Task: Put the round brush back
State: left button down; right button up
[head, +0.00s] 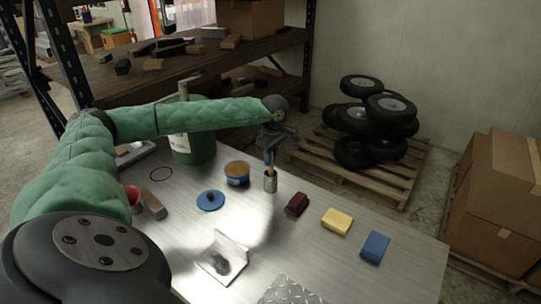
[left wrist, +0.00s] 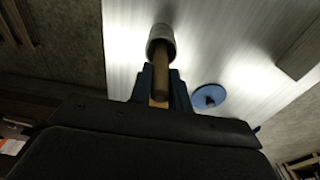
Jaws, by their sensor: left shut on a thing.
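My left gripper (head: 270,150) points down over the metal table and is shut on the round brush, whose brown handle (left wrist: 161,84) shows between the fingers in the left wrist view. A grey metal cup (head: 270,183) stands upright on the table right below the gripper; it also shows in the left wrist view (left wrist: 160,36). The brush's lower end lines up with the cup's mouth. I cannot tell how far it reaches inside, and the bristles are hidden. My right gripper is not in view.
An open blue tin (head: 237,175) and a blue lid (head: 210,201) lie left of the cup. A dark red block (head: 297,204), a yellow sponge (head: 337,221) and a blue block (head: 375,247) lie right. A green canister (head: 193,146) stands behind, near the shelf rack (head: 180,69).

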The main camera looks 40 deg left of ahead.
pick_arm(q)
jog(key=shift+f, duration=0.1)
jog(key=c, duration=1.3)
grip_release()
pick_arm(e)
jog(key=shift+w+r, duration=0.1)
jog(key=shift+r, duration=0.05)
pick_arm(q)
jog(key=r+b, duration=0.1)
jog(key=r, duration=0.2)
jog(key=r+b, duration=0.2)
jog(key=r, duration=0.2)
jog(key=r+b, duration=0.2)
jog(key=r, duration=0.1)
jog(key=shift+w+d+r, duration=0.1)
jog(key=shift+d+r, duration=0.25)
jog(key=shift+r, duration=0.7)
pick_arm(e)
jog(key=w+a+r, duration=0.1)
jog(key=r, duration=0.4)
jog(key=w+a+r, duration=0.1)
jog(key=a+r, duration=0.1)
jog(key=r, duration=0.4)
jog(key=shift+w+a+r+g, duration=0.25)
jog(key=shift+w+r+g, duration=0.05)
jog(key=shift+w+g, duration=0.1)
jog(key=shift+s, duration=0.1)
